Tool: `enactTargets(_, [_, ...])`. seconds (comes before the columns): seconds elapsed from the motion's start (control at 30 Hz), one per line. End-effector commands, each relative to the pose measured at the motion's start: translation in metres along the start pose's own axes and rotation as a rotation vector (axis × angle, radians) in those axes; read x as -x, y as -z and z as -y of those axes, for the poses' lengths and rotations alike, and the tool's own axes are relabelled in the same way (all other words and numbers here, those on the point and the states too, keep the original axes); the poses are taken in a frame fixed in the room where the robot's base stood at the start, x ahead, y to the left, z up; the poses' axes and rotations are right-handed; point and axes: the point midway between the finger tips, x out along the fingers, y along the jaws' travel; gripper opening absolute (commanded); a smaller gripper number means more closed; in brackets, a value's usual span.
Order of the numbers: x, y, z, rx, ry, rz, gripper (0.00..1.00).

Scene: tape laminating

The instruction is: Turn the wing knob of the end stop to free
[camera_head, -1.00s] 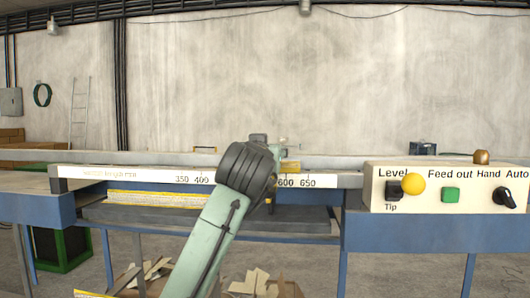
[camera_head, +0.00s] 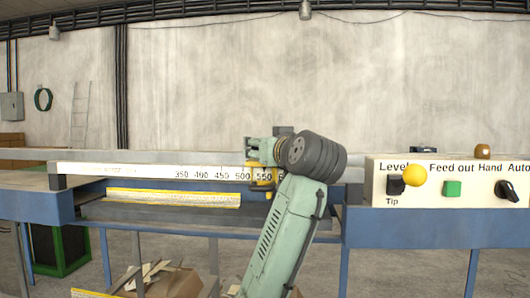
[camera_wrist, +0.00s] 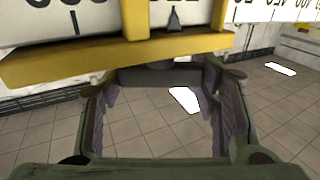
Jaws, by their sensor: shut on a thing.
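The end stop (camera_head: 262,177) is a yellow slider on the white ruler rail, near the 550 mark in the head view. In the wrist view its yellow frame (camera_wrist: 110,58) crosses the top, with a dark pointer against the scale. A dark grey bar below it, which looks like the wing knob (camera_wrist: 160,76), lies between my fingertips. My gripper (camera_wrist: 160,88) is shut on this knob, one finger at each side. In the head view my gripper (camera_head: 262,150) is small and partly hidden by my wrist, and the knob cannot be made out.
The ruler rail (camera_head: 120,172) runs along the bench. A control panel (camera_head: 470,170) with a yellow ball lever (camera_head: 414,175), green button (camera_head: 452,188) and black switch (camera_head: 507,190) stands at right. A yellow-edged strip (camera_head: 172,198) lies below the rail. Cardboard scraps (camera_head: 150,275) sit underneath.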

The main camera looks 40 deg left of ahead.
Motion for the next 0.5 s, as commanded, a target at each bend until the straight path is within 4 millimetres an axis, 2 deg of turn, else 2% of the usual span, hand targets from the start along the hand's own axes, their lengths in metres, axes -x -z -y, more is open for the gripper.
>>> enactTargets(0.5, [-0.0006, 0.002, -0.0026, -0.005, 0.472, 0.003, 0.28])
